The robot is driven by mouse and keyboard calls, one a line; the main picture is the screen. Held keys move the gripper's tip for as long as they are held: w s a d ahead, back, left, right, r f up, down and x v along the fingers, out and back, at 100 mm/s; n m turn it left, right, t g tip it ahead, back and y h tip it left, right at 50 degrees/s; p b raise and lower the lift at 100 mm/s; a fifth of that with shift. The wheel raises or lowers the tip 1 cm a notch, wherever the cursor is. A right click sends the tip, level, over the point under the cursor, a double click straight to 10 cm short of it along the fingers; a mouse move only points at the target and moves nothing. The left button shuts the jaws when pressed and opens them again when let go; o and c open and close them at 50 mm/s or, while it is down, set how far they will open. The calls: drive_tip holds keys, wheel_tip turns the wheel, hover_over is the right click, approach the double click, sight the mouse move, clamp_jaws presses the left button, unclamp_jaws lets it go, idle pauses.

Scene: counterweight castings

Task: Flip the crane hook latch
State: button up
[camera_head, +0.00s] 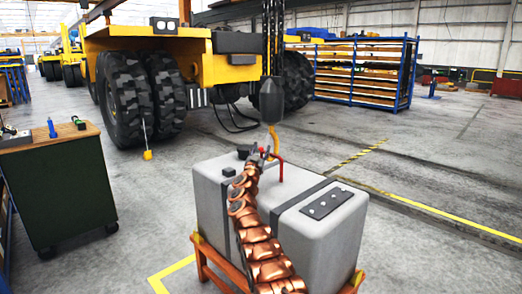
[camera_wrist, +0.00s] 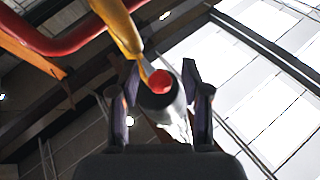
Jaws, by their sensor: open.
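The crane hook (camera_head: 273,140) is yellow and hangs below a dark hook block (camera_head: 271,100). It is by the red lifting eye (camera_head: 280,168) on the grey casting (camera_head: 215,200). My gripper (camera_head: 265,153) is at the hook's left side, below the block. In the wrist view my gripper (camera_wrist: 162,72) is open, with one finger on each side of a dark rounded part with a red end (camera_wrist: 160,82). The yellow hook (camera_wrist: 120,27) comes down to it from the upper left. I cannot clearly tell the latch from these parts, nor whether a finger touches anything.
The casting rests on an orange stand (camera_head: 207,262). A green cabinet (camera_head: 55,195) with small tools stands at left. A yellow vehicle with big tyres (camera_head: 125,95) is behind, and a blue rack (camera_head: 405,75) at back right. The floor at right is clear.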

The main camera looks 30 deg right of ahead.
drive_tip(key=shift+c, duration=0.4)
clamp_jaws()
drive_tip(key=shift+a+r, duration=0.2)
drive_tip(key=shift+r, duration=0.05)
